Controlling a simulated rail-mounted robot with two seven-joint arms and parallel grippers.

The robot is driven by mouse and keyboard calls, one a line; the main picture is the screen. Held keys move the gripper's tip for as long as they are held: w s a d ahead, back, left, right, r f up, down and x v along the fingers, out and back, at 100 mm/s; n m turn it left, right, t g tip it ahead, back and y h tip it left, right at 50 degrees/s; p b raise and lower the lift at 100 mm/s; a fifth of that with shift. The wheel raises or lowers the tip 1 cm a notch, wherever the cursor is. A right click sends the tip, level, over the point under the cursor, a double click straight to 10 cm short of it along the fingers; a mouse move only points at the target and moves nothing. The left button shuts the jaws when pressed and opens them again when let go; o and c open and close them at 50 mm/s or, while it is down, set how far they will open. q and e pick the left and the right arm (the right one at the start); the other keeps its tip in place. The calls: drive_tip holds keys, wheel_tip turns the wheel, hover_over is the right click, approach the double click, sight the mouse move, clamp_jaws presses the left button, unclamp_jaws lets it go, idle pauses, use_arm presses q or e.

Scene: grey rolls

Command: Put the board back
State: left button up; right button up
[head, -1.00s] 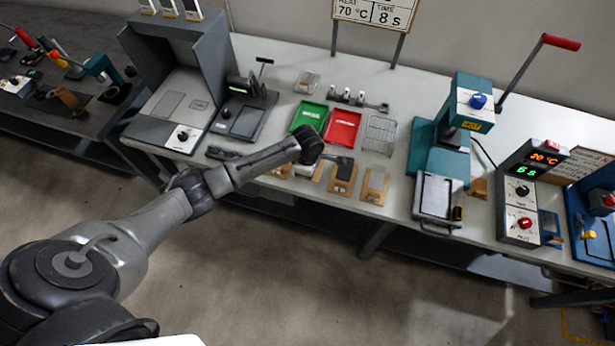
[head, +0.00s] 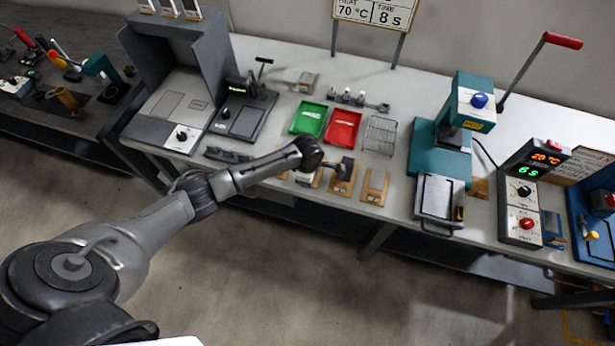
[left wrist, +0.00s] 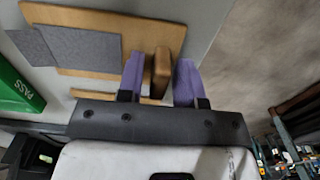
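Several wooden boards with grey pieces on them lie along the bench's front edge. One board (head: 341,188) is partly hidden under my left gripper (head: 344,168); another board (head: 375,187) lies just right of it. In the left wrist view, my left gripper (left wrist: 160,80) has its two purple fingers apart, one on each side of a small wooden block (left wrist: 162,70). A narrow gap shows on the block's left side; contact on its right is unclear. A wooden board (left wrist: 92,22) with a grey sheet (left wrist: 85,55) lies beside the fingers. My right gripper is not in view.
A green tray (head: 308,118), a red tray (head: 342,127) and a wire rack (head: 379,135) stand behind the boards. A teal press (head: 440,150) is to the right, with a control box (head: 524,205) beyond. A grey hooded station (head: 170,105) stands left.

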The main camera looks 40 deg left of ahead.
use_arm(q)
drive_tip(key=shift+o, duration=0.5)
drive_tip(key=shift+r, duration=0.1)
wheel_tip(320, 180, up, 12)
drive_tip(key=p, duration=0.2)
drive_tip(key=s+d+f+m+t+h, duration=0.1)
drive_tip(key=s+d+f+m, duration=0.1)
drive_tip(key=s+d+m, duration=0.4)
drive_tip(key=s+d+f+m+t, duration=0.1)
drive_tip(key=s+d+f+m, duration=0.2)
drive_tip(key=s+d+m, duration=0.35)
drive_tip(key=s+a+r+m, duration=0.1)
drive_tip(key=s+r+m, duration=0.2)
drive_tip(key=s+m, duration=0.3)
drive_tip(key=s+a+r+m+t, duration=0.1)
drive_tip(key=s+r+m, duration=0.2)
drive_tip(key=s+m, duration=0.3)
drive_tip(key=s, duration=0.5)
drive_tip(key=shift+s+t+y, duration=0.15)
drive_tip(key=shift+t+y, duration=0.15)
drive_tip(key=shift+y, duration=0.1)
